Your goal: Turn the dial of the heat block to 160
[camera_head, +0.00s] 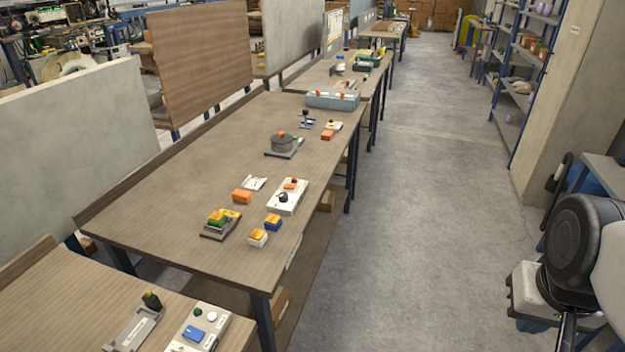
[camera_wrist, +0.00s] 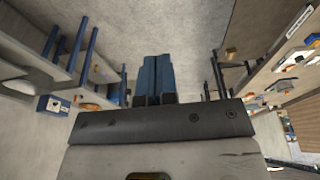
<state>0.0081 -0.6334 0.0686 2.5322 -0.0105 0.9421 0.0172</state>
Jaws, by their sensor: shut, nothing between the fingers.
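A white box with a black knob and a small orange-red part (camera_head: 287,208) sits near the right edge of the long wooden table in the head view. It looks like the heat block, but its dial marks are too small to read. My gripper (camera_wrist: 153,62) shows in the wrist view, with its two blue fingers together and empty. It points out over grey floor, away from the table things. The gripper does not show in the head view; only part of my arm stands at the lower right, well apart from the table.
The long table (camera_head: 150,222) also bears an orange block (camera_head: 242,196), a yellow-and-green stack (camera_head: 219,221), small blocks and a grey round device (camera_head: 284,144). A nearer table holds a white button panel (camera_head: 209,318). The aisle floor (camera_head: 430,170) is clear; shelves (camera_head: 515,62) stand at right.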

